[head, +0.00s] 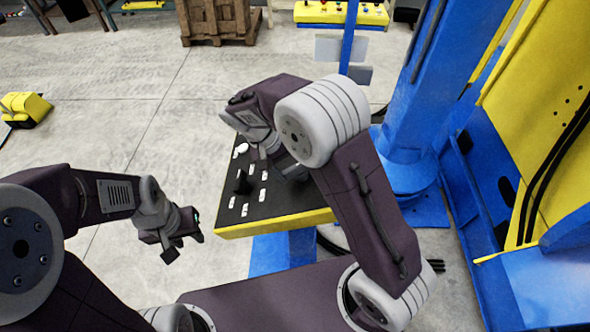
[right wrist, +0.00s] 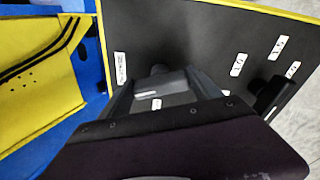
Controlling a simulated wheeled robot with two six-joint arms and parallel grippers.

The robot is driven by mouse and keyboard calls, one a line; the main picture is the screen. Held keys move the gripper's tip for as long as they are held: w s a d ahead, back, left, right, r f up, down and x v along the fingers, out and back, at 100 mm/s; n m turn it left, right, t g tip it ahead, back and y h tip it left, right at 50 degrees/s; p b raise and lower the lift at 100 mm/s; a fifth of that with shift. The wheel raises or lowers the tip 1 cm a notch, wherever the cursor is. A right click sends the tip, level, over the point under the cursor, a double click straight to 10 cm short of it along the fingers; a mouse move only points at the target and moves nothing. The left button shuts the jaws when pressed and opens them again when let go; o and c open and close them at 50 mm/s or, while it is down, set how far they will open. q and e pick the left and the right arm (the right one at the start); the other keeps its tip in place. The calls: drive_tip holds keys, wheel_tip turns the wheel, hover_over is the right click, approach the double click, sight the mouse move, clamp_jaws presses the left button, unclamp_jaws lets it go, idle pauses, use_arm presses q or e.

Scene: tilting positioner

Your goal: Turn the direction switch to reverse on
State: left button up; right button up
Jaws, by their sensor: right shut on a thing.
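I cannot read whether this is the direction switch. In the head view my right arm and wrist cover that part of the panel. A second dark switch (head: 243,183) stands free on the panel's left side; it also shows in the right wrist view (right wrist: 270,94). My left gripper (head: 184,247) is open and empty, left of the panel.
A blue post (head: 412,120) and a blue and yellow machine frame (head: 545,110) stand close on the right. A wooden pallet (head: 215,20) and a yellow box (head: 25,108) lie farther off. The floor left of the panel is clear.

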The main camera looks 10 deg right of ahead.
drive_tip(key=shift+a+f+m+b, duration=0.15)
drive_tip(key=shift+m+b, duration=0.45)
drive_tip(key=shift+m, duration=1.4)
drive_tip(key=o, duration=1.4)
drive_tip(key=v, duration=0.9)
drive_tip(key=shift+a, duration=0.1)
